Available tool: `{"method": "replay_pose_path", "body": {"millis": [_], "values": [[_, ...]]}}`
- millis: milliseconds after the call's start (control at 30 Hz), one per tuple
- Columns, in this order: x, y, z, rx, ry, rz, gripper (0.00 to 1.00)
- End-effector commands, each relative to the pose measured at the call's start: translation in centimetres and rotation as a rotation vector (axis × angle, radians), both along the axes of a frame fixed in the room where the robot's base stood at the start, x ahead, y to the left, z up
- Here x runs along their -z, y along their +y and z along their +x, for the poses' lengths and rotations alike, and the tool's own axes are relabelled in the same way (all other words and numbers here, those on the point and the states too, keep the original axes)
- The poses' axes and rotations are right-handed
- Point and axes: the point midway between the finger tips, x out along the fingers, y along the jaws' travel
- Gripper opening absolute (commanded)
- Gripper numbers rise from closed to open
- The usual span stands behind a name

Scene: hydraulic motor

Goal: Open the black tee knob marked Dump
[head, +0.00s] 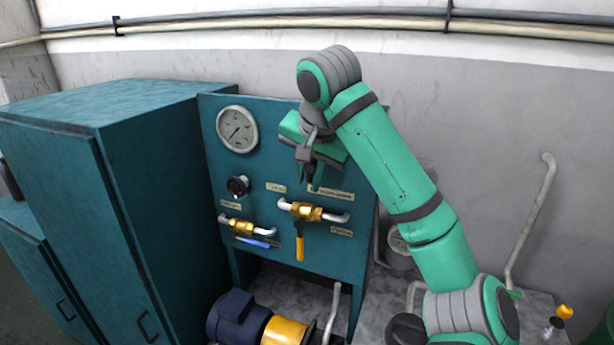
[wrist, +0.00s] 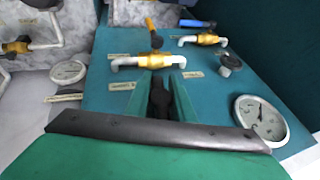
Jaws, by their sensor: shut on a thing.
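My gripper (head: 313,182) is at the upper right part of the teal panel, fingers pointing at its face. In the wrist view its two green fingers (wrist: 162,100) are closed on a black tee knob (wrist: 159,97). The fingers and the wrist hide much of this knob in the head view. A label plate (head: 331,193) sits just below the fingers, but its lettering is too small to read surely. A second black knob (head: 238,186) stands free at the left of the panel, below the round gauge (head: 237,129); it also shows in the wrist view (wrist: 230,62).
Two brass valves lie below on white pipes: the left (head: 241,226) has a blue handle (head: 253,242), the right (head: 306,212) a yellow handle (head: 299,246). A teal cabinet (head: 150,180) stands at left. A blue motor (head: 238,318) lies below the panel.

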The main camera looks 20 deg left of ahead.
Motion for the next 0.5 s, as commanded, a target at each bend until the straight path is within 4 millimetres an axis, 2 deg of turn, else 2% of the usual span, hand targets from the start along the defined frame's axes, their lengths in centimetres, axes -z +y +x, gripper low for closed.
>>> {"method": "replay_pose_path", "body": {"millis": [500], "values": [[0.35, -0.26, 0.00, 0.001, 0.008, -0.048, 0.00]]}}
